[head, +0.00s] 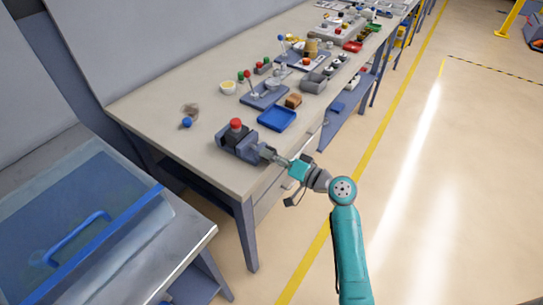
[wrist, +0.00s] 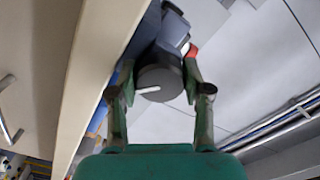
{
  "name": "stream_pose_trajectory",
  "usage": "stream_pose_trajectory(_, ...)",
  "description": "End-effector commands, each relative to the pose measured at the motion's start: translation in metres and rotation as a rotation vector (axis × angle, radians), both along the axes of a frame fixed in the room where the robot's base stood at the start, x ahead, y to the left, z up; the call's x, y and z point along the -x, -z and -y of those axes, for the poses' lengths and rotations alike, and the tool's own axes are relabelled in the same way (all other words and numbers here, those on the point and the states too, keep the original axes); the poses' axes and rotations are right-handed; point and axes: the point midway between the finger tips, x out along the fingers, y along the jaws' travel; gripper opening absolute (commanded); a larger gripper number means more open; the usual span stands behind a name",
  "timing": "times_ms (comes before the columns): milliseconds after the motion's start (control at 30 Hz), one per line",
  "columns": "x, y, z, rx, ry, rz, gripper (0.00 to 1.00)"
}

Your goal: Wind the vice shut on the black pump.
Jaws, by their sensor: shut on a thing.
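The grey-blue vice (head: 249,154) stands at the near end of the long bench, close to its front edge. The black pump (head: 238,137), with a red cap (head: 236,124) on top, sits in the vice. How tightly the jaws meet it cannot be told. My gripper (head: 272,155) reaches in from the right at the vice's front end. In the wrist view my gripper (wrist: 159,70) is shut on a dark round handwheel (wrist: 160,84) with a white mark, one finger on each side. The red cap (wrist: 193,50) shows beyond the right finger; most of the pump is hidden.
A blue tray (head: 277,119) lies just behind the vice, with a brown block (head: 293,101) beyond it. A blue ball (head: 186,123) lies to the left. More trays and small parts fill the far bench. The floor on the right is clear.

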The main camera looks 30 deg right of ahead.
Motion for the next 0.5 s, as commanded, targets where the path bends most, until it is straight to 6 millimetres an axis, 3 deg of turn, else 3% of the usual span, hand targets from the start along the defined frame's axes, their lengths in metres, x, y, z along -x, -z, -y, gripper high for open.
stream_pose_trajectory(233,0.0000,0.0004,0.0002,0.000,0.001,-0.001,0.14)
stream_pose_trajectory(267,0.0000,0.0004,0.0002,0.000,0.001,-0.001,0.54)
stream_pose_trajectory(300,0.0000,0.0004,0.0002,0.000,0.001,-0.001,0.59)
stream_pose_trajectory(500,0.0000,0.0003,0.0001,0.000,0.001,-0.001,0.59)
